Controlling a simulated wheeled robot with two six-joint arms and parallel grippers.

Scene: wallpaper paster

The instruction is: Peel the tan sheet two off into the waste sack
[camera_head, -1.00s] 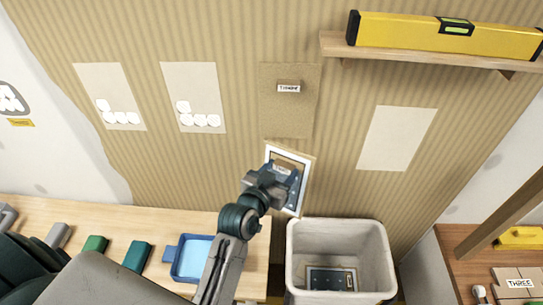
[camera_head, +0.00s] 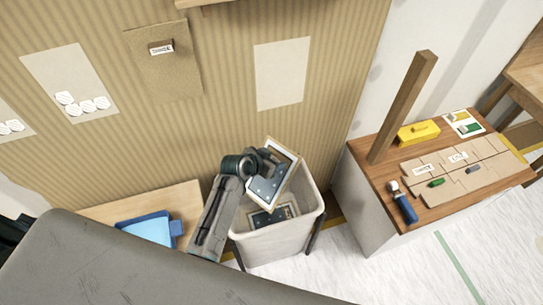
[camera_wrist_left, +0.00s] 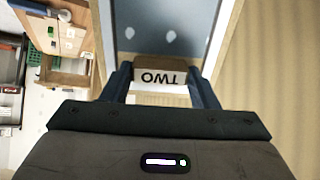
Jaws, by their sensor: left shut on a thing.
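Sheet two (camera_head: 287,172), tan-edged with a blue-grey, white-spotted face, is off the wall and tilted in my left gripper (camera_head: 268,163). The left wrist view shows the fingers (camera_wrist_left: 161,88) shut on its tab marked TWO (camera_wrist_left: 160,76). The sheet is above the back part of the waste sack (camera_head: 285,245), a pale open-topped bin. My right gripper is out of view.
A tan sheet with a THREE tab (camera_head: 170,80) hangs on the striped wall. A plain pale patch (camera_head: 281,75) is to its right. A blue tray (camera_head: 150,230) sits on the left table. A wooden-topped cabinet (camera_head: 400,190) with a post and tools stands right of the sack.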

